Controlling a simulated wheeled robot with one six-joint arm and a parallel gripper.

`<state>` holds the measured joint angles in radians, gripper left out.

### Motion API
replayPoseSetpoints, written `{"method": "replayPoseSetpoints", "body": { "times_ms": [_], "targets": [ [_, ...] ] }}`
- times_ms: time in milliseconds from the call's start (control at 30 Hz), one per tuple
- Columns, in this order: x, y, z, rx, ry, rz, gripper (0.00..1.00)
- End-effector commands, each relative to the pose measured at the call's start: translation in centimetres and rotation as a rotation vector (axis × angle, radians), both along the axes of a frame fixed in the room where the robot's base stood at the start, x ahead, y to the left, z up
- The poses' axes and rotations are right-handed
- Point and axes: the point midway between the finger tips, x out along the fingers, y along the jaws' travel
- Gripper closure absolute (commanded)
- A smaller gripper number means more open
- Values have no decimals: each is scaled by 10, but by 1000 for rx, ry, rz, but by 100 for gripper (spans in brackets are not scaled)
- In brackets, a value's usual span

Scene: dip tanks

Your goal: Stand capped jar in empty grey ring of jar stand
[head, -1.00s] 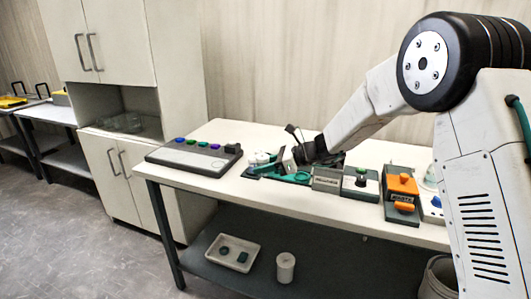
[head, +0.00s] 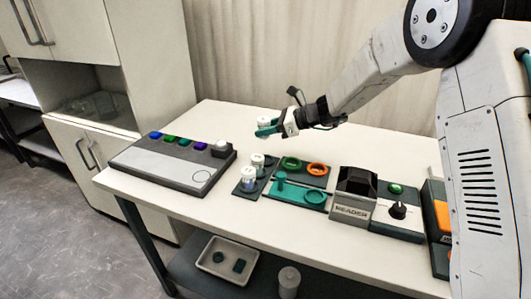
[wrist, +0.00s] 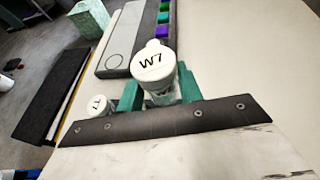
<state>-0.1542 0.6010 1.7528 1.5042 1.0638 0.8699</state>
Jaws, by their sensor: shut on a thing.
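My gripper (head: 271,128) is shut on a capped jar (head: 263,121), raised above the far part of the table. In the wrist view, the jar's white cap (wrist: 153,61) reads W7, and its clear body is between my teal fingers (wrist: 160,97). The dark jar stand (head: 238,189) is on the table below and nearer. I cannot make out an empty grey ring. A smaller labelled white cap (wrist: 98,104) shows below left in the wrist view.
A console (head: 165,166) with coloured buttons stands left. A reader box (head: 352,205) and a knob box (head: 396,217) stand right. The table's front strip is clear.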

Motion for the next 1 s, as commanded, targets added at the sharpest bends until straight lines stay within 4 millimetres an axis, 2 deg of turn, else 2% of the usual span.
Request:
{"method": "replayPoseSetpoints", "body": {
  "times_ms": [100,233,467,633,667,733,767,867,900,1000],
  "targets": [
    [0,-1,-25,0,6,-2,87],
    [0,-2,-46,0,5,-3,87],
    [0,-1,-65,0,3,-2,87],
    [0,0,-89,0,4,-1,87],
    [0,0,-92,0,4,-1,91],
    [-1,0,-95,-1,3,0,90],
    [-1,0,-95,-1,3,0,96],
    [-1,0,-96,-3,6,-1,95],
    [-1,0,-97,-3,6,-1,56],
    [-1,0,-96,-2,5,-1,55]
  ]
}}
